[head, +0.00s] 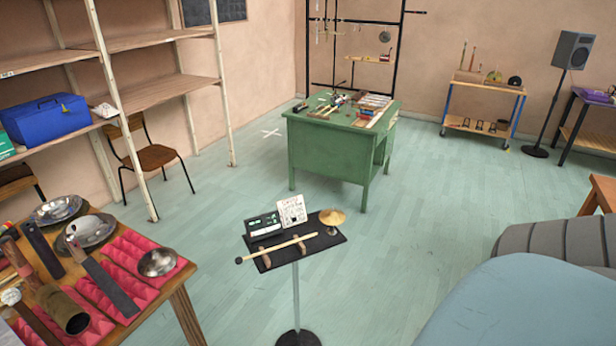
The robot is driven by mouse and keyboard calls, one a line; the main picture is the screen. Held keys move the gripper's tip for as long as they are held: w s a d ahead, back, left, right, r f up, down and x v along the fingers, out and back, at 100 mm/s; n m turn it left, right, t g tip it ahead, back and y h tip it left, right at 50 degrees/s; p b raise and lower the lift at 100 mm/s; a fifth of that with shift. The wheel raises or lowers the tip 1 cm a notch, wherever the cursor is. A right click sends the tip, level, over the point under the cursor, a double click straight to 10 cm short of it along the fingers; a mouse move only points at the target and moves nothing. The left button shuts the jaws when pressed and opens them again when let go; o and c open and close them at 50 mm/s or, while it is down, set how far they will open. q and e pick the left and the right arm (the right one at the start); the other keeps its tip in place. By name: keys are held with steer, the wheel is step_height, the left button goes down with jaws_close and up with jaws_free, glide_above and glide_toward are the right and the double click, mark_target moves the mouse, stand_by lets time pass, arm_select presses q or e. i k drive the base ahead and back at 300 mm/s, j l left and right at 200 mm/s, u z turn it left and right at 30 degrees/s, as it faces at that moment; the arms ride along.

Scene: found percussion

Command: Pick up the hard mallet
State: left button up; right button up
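A mallet with a pale wooden stick (285,247) and a small dark round head lies across two brown rests on a black stand tray (333,238) in the head view. I cannot tell from its look how hard its head is. The head end points left and sticks out past the tray's edge. Neither of my grippers shows in this view.
The tray also holds a black device (263,225), a white card (292,211) and a small brass cymbal (332,217). A wooden table (176,290) with metal bowls stands left, a green desk (330,150) behind. Pale floor surrounds the stand.

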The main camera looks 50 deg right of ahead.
mark_target(237, 261)
steer(key=z, duration=1.3)
